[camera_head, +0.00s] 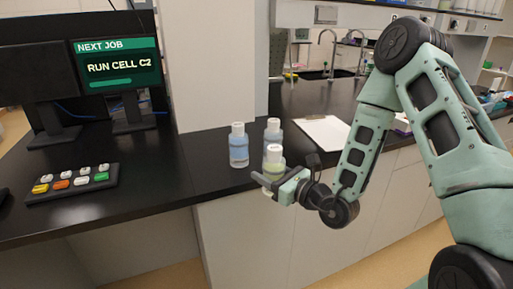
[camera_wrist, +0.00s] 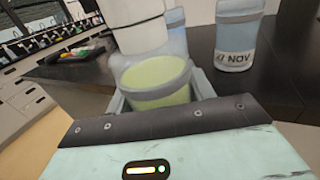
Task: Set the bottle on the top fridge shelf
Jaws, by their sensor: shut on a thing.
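A clear bottle with a white cap and yellow-green contents (camera_head: 273,158) is at the front edge of the black counter. My gripper (camera_head: 274,185) is shut on it, with the fingers around its lower part. In the wrist view the yellow-green bottle (camera_wrist: 158,78) sits between the fingers, its white upper part towards the top. Whether its base touches the counter is hidden by the gripper. Two bottles with blue contents stand upright behind it: one at left (camera_head: 238,148), one just behind (camera_head: 272,131). No fridge or shelf shows.
A label reading "NOV" shows on a bottle (camera_wrist: 236,45) in the wrist view. A keypad (camera_head: 72,182) and a screen reading "RUN CELL C2" (camera_head: 117,68) are at left. A clipboard (camera_head: 325,131) lies right of the bottles. A pale pillar (camera_head: 215,65) rises behind.

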